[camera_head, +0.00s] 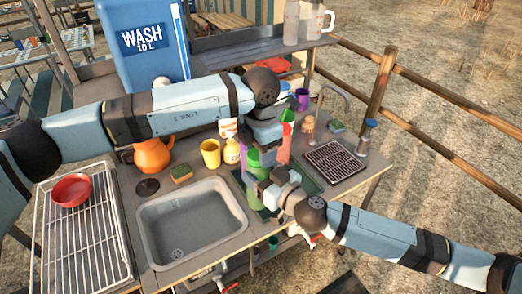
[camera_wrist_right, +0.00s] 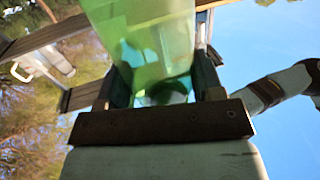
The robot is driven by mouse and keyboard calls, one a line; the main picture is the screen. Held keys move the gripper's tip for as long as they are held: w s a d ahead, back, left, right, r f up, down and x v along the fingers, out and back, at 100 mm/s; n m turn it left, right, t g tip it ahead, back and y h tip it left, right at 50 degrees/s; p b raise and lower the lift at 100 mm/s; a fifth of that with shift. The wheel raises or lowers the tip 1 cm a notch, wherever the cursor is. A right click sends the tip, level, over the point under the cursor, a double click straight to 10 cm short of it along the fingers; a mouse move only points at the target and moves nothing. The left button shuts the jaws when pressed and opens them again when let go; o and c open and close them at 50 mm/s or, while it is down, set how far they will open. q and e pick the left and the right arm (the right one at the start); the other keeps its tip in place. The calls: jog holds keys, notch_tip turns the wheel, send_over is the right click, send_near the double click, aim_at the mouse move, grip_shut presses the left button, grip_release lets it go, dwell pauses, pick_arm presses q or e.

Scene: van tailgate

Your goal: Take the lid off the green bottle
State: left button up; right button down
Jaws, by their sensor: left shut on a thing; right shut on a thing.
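The green bottle (camera_head: 252,162) stands at the right of the sink, partly hidden by my grippers. My right gripper (camera_head: 262,180) is shut on its body. In the right wrist view the see-through green bottle (camera_wrist_right: 150,40) fills the space between the fingers of my right gripper (camera_wrist_right: 160,90). My left gripper (camera_head: 264,148) reaches down over the bottle's top and is shut there. The lid is hidden in the left gripper's jaws, so I cannot tell whether it is still seated on the bottle.
A pink bottle (camera_head: 285,152) is close behind my grippers. A drain tray (camera_head: 335,160) lies to the right.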

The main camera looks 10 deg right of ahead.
pick_arm(q)
jog(key=n, duration=0.4)
jog(key=shift+w+a+r+n, duration=0.1)
jog(key=shift+w+n, duration=0.15)
jog(key=shift+n, duration=0.05)
pick_arm(e)
jog(key=shift+s+a, duration=0.35)
pick_arm(q)
jog(key=n, duration=0.4)
jog(key=shift+a, duration=0.15)
jog(key=n, duration=0.4)
jog(key=shift+a+n, duration=0.1)
jog(key=shift+n, duration=0.2)
jog(key=n, duration=0.5)
jog(key=shift+s, duration=0.2)
pick_arm(e)
jog(key=shift+w+d, duration=0.1)
jog(key=shift+w+d, duration=0.1)
pick_arm(q)
jog(key=shift+r, duration=0.2)
jog(key=shift+r, duration=0.25)
pick_arm(e)
jog(key=shift+d, duration=0.1)
pick_arm(q)
jog(key=shift+a+r, duration=0.1)
jog(key=shift+r, duration=0.55)
pick_arm(e)
jog(key=shift+w, duration=0.1)
